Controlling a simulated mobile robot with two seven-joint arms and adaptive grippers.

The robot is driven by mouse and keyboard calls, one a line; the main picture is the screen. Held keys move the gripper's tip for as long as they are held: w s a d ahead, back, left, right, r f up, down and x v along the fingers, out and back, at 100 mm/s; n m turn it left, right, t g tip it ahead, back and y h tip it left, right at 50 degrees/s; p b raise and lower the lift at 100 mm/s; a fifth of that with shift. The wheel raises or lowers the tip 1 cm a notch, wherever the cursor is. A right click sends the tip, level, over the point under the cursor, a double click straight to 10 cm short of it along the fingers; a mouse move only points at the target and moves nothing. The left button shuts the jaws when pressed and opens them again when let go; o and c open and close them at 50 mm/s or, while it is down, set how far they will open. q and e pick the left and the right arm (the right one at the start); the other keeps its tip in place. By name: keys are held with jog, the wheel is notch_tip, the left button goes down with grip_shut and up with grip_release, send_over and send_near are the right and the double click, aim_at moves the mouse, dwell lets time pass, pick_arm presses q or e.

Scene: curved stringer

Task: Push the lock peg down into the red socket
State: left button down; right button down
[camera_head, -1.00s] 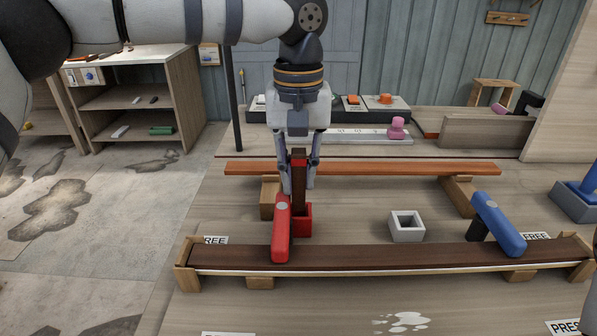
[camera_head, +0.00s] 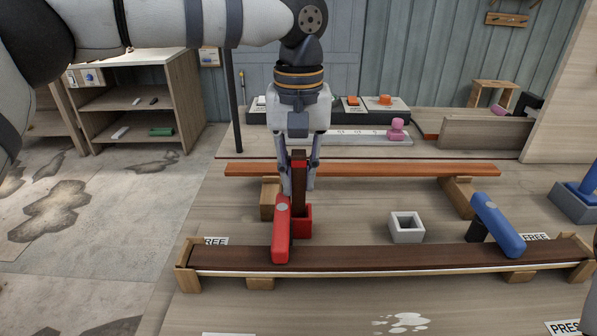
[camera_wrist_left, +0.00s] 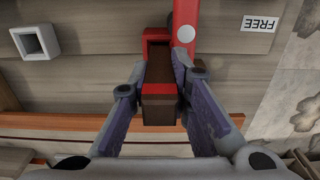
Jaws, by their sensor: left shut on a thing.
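The lock peg (camera_head: 299,172) is a dark brown upright bar with a red band near its top. My left gripper (camera_head: 299,186) is shut on it, with one finger on each side. The red socket (camera_head: 302,222) is directly below, on the table behind the red clamp arm (camera_head: 281,232). In the left wrist view the peg (camera_wrist_left: 160,75) lines up with the red socket (camera_wrist_left: 153,34), and its lower end meets the opening. How deep it sits is hidden. Most of the peg stands above the socket. My right gripper is not in view.
A dark curved stringer (camera_head: 400,259) lies along the front between wooden end blocks. A blue clamp arm (camera_head: 499,226) rests on its right part. An empty grey square socket (camera_head: 407,228) stands right of the red one. An orange-brown strip (camera_head: 400,169) lies behind.

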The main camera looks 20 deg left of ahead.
pick_arm(q)
jog(key=shift+f, duration=0.7)
jog(key=c, duration=1.4)
grip_release()
jog(key=shift+f, duration=0.1)
notch_tip(320, 180, up, 12)
jog(key=shift+r, duration=0.1)
